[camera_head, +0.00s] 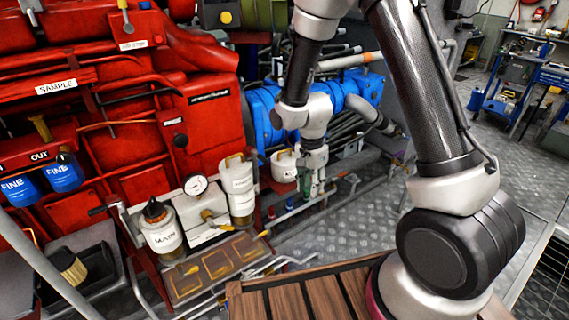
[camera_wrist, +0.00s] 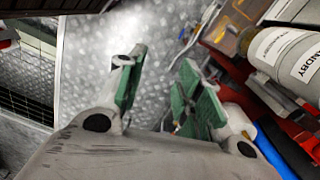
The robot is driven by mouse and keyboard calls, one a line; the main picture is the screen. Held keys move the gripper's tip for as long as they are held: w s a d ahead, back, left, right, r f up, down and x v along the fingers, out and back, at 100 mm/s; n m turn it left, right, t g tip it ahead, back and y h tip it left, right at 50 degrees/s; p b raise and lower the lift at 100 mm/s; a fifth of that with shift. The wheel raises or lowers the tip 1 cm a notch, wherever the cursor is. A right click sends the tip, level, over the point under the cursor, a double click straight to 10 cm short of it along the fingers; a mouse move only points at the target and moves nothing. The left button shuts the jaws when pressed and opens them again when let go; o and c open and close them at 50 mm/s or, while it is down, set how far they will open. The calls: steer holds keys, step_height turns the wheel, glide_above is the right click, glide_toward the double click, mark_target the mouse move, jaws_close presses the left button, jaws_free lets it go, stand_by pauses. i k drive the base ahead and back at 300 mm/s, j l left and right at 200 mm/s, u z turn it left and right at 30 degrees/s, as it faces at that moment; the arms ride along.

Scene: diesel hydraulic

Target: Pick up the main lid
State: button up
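A white jar labelled MAIN (camera_head: 162,238) stands at the lower left of the head view, by the red machine. My gripper (camera_head: 312,188) is well to the right of this jar, beside the blue machinery, pointing down. In the wrist view its green-padded fingers (camera_wrist: 162,60) stand apart with only the grey floor between them. The gripper is open and empty. I cannot make out the MAIN lid in the wrist view.
White canisters (camera_head: 237,187) stand between the MAIN jar and my gripper; one labelled STANDBY (camera_wrist: 290,55) shows in the wrist view. A pressure gauge (camera_head: 196,185) is right of the jar. A compartmented tray (camera_head: 190,292) lies in front. Patterned metal floor (camera_head: 510,185) is clear at right.

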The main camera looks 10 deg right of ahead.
mark_target(283, 170)
steer(key=i, duration=0.95)
